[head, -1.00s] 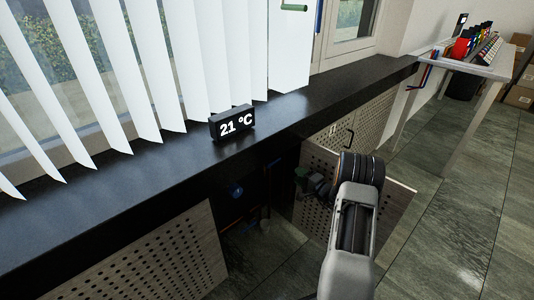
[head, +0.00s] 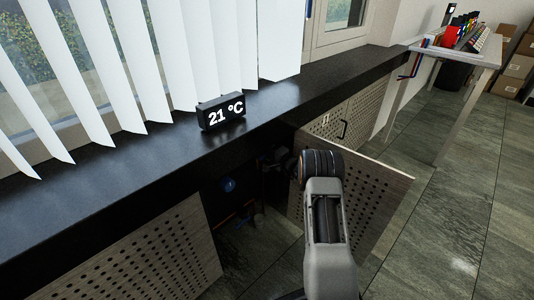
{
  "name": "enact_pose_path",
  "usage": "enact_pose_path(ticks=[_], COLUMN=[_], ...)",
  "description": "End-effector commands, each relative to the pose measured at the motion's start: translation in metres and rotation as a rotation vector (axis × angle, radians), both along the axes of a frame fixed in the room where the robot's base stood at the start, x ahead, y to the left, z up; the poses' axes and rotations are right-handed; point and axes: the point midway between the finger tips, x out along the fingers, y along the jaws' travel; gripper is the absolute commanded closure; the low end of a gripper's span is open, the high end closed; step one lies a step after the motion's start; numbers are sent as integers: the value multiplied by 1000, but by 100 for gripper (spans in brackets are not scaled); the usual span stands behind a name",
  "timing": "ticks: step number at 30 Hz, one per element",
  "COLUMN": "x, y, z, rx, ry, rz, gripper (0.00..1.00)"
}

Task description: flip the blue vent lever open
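A small round blue part (head: 228,185) shows in the dark open cabinet under the black sill, left of my arm. I cannot tell its lever shape or its setting, as it is small and in shadow. My arm reaches down toward the cabinet opening from the lower right. My gripper (head: 276,160) is a dark shape beyond the wrist, right of the blue part and apart from it in the picture. Its fingers are lost in shadow, so I cannot tell whether it is open or shut.
Perforated cabinet doors stand open left (head: 150,255) and right (head: 375,195) of the opening. A 21 °C display (head: 221,113) sits on the black sill (head: 290,107) by white blinds (head: 225,50). A white table (head: 465,55) stands at the back right. The tiled floor at right is clear.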

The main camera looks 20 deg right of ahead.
Motion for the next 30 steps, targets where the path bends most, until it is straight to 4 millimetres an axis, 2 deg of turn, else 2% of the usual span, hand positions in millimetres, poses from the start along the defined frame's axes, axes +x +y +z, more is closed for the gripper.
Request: enact_pose_path(ticks=[13,26,30], x=[6,6,6], y=[2,2,2], z=[1,1,1], rx=[0,0,-1], ry=[0,-1,0], rz=[-1,-1,-1], gripper=[58,100,100])
